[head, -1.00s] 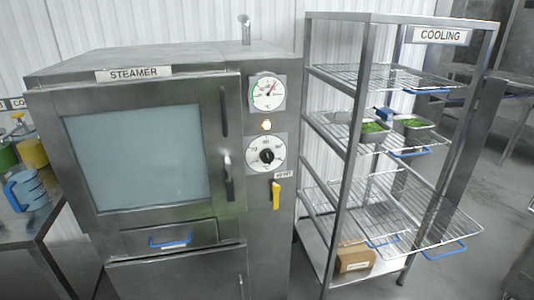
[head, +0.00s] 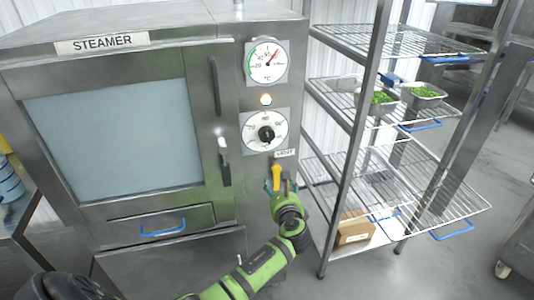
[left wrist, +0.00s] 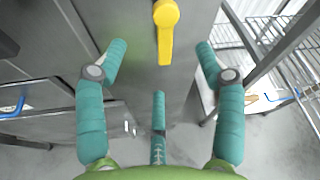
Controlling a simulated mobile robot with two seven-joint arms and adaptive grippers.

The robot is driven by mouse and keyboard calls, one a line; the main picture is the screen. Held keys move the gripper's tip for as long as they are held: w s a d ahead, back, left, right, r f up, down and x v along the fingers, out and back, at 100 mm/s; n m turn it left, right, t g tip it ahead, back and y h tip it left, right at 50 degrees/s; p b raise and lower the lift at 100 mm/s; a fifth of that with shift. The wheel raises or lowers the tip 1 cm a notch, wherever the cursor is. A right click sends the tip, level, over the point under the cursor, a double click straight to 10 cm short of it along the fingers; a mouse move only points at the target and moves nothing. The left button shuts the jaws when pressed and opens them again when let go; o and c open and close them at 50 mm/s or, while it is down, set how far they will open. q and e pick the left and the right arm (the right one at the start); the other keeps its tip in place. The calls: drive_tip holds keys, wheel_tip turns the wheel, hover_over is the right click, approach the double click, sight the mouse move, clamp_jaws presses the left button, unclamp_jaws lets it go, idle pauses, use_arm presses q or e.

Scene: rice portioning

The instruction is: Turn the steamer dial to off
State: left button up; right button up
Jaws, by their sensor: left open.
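The steamer (head: 120,215) stands at left and centre in the head view, its door shut. Its black-centred dial (head: 266,134) with a white scale sits on the right-hand panel, below a small lit lamp (head: 266,100) and a temperature gauge (head: 267,62). A yellow lever (head: 276,177) hangs under the dial and also shows in the left wrist view (left wrist: 165,30). My left gripper (head: 281,187) is open and empty, just below the dial at the lever. In the left wrist view its teal fingers (left wrist: 160,55) are spread to either side below the lever. My right gripper is not visible.
A wire cooling rack (head: 385,130) stands close to the right of the steamer, with trays of green food (head: 422,95) on a shelf. A cardboard box (head: 354,228) sits on its bottom shelf.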

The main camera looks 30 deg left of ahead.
sight(268, 137)
use_arm(q)
wheel_tip(268, 137, up, 13)
drive_tip(key=a+y, duration=0.1)
drive_tip(key=y, duration=0.3)
drive_tip(key=shift+m+t, duration=0.3)
drive_tip(key=x, duration=0.4)
drive_tip(key=p+x, duration=0.1)
drive_tip(key=x, duration=0.1)
drive_tip(key=shift+a+r, duration=0.3)
drive_tip(key=shift+w+a, duration=0.25)
drive_tip(key=shift+a, duration=0.1)
drive_tip(key=c, duration=1.1)
